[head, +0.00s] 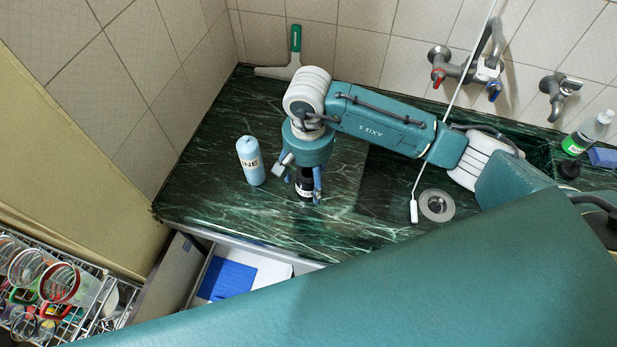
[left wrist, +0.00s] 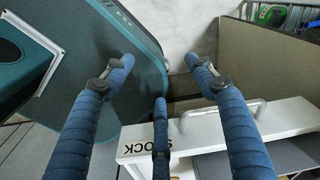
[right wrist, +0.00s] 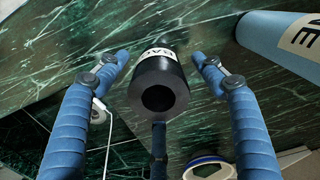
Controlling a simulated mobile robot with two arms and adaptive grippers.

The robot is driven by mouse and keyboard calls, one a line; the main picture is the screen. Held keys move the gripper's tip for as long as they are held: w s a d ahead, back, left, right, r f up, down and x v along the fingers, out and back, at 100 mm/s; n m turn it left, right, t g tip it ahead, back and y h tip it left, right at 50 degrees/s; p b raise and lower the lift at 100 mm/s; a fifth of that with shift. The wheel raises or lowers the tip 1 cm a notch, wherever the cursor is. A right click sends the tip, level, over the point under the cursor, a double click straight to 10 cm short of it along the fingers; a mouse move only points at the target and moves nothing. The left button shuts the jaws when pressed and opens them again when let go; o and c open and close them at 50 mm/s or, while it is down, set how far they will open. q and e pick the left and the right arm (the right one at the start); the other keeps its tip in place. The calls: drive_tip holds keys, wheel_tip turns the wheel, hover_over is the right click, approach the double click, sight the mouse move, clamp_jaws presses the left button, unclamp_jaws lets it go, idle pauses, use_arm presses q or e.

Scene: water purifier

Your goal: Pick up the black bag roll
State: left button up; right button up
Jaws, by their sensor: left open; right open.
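The black bag roll (head: 305,188) stands upright on the dark green marble counter, partly hidden by my right gripper. In the right wrist view the roll (right wrist: 158,95) shows its round hollow end and a pale label. My right gripper (head: 304,194) points down over it, its blue fingers open on both sides of the roll. In the right wrist view these fingers (right wrist: 160,60) show gaps to the roll on either side. My left gripper (left wrist: 160,62) is open and empty, away from the counter; it is not seen in the head view.
A light blue labelled cylinder (head: 250,161) stands just left of the roll. A green-handled squeegee (head: 295,45) is by the back wall. An open drawer (head: 245,270) and a dish rack (head: 60,295) are in front.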

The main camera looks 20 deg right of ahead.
drive_tip(key=shift+s+f+p, duration=0.2)
drive_tip(key=shift+f+p, duration=0.15)
drive_tip(key=shift+f, duration=0.75)
drive_tip(key=shift+w+f, duration=0.1)
drive_tip(key=shift+f, duration=0.4)
drive_tip(key=c, duration=1.3)
drive_tip(key=shift+c, duration=0.2)
drive_tip(key=shift+r, duration=0.15)
